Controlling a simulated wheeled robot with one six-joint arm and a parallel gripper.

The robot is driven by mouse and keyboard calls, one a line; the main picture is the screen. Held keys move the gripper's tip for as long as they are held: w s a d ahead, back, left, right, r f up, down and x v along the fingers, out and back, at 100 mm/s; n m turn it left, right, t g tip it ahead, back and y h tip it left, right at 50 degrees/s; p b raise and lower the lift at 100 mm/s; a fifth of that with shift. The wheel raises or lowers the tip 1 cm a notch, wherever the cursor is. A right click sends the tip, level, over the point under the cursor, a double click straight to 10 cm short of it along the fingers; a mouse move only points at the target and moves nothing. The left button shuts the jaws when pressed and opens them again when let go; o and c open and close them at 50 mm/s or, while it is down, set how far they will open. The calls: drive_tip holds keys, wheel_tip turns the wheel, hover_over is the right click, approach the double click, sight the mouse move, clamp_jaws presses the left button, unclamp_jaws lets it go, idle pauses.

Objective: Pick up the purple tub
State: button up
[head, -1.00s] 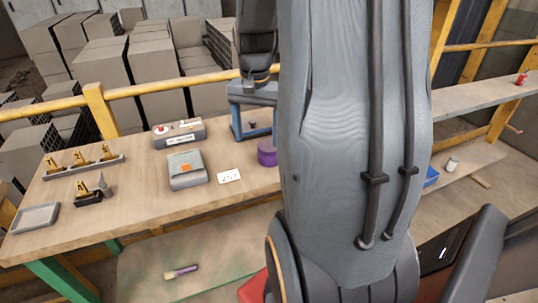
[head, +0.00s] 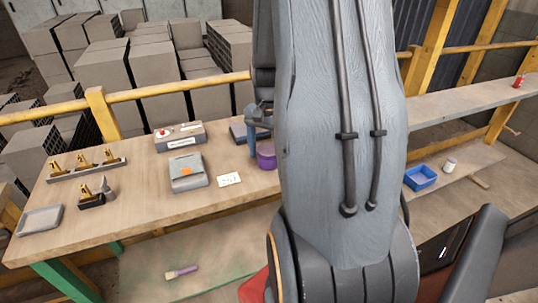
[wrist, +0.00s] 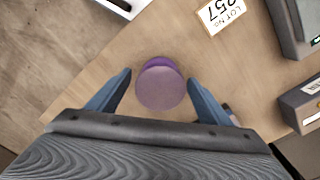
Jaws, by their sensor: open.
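The purple tub (head: 266,155) stands on the wooden workbench, partly hidden behind my arm in the head view. In the wrist view the tub (wrist: 160,86) is seen from above as a round purple lid with a darker edge. My gripper (wrist: 162,88) is open, with one blue finger on each side of the tub and a gap on both sides. In the head view part of my gripper (head: 256,122) shows at the tub, and the rest is hidden by my arm.
A white lot card (head: 229,180) lies left of the tub. A grey tray (head: 40,220) lies at the far left end. A blue bin (head: 420,177) stands on the right. Bench around the card is clear.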

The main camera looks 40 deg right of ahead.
drive_tip(key=shift+f, duration=0.1)
drive_tip(key=c, duration=1)
drive_tip(key=shift+c, duration=1.4)
